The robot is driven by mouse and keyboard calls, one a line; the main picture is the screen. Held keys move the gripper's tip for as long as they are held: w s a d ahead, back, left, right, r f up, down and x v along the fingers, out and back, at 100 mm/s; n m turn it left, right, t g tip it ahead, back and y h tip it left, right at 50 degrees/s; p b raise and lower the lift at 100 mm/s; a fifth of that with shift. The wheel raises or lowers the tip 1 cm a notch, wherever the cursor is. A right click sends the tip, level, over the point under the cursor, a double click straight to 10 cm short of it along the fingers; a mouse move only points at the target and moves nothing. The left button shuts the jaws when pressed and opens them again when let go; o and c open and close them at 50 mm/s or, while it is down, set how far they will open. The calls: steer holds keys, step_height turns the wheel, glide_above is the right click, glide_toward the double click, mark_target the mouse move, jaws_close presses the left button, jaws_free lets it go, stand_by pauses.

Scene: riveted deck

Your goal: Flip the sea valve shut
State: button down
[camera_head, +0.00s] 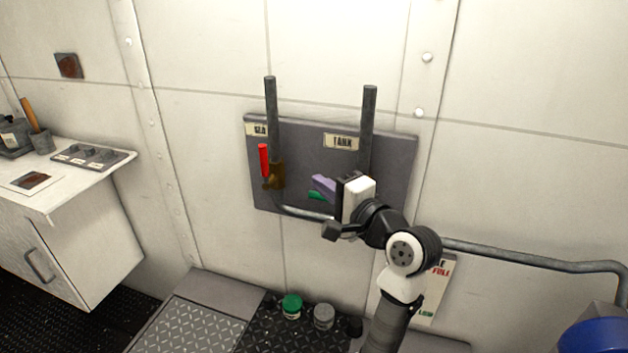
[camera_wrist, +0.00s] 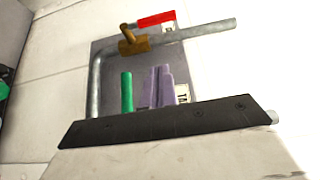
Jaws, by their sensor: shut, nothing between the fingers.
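The sea valve has a brass body (camera_head: 273,178) and a red handle (camera_head: 264,160) standing upright, in line with its grey pipe (camera_head: 271,108), under a SEA label (camera_head: 257,130). In the wrist view the red handle (camera_wrist: 156,19) again lies along the pipe. The tank valve's green handle (camera_head: 316,196) points sideways, across its pipe; it shows in the wrist view (camera_wrist: 127,92). My gripper (camera_head: 318,184) has purple fingers, shut and empty, in front of the panel just beside the green handle and right of the sea valve. Its fingers also show in the wrist view (camera_wrist: 159,80). The tank valve body is hidden.
Both valves sit on a grey panel (camera_head: 300,150) on the white riveted wall. The tank pipe (camera_head: 368,125) rises on the right. A counter (camera_head: 70,190) stands at the left. Green and grey cans (camera_head: 292,306) are on the floor below. A blue object (camera_head: 598,335) is bottom right.

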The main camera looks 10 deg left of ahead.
mark_target(264, 166)
steer(key=w+a, duration=0.1)
steer(key=a, duration=0.2)
steer(key=w+a+p, duration=0.1)
steer(key=w+a, duration=0.1)
steer(key=a, duration=0.1)
steer(key=w+a+p, duration=0.1)
steer(key=w+a, duration=0.1)
steer(key=a, duration=0.1)
steer(key=shift+w+a, duration=0.25)
steer(key=shift+a, duration=0.05)
steer(key=shift+w+a+r+p, duration=0.1)
steer(key=shift+w+r+p, duration=0.05)
steer(key=shift+p, duration=0.45)
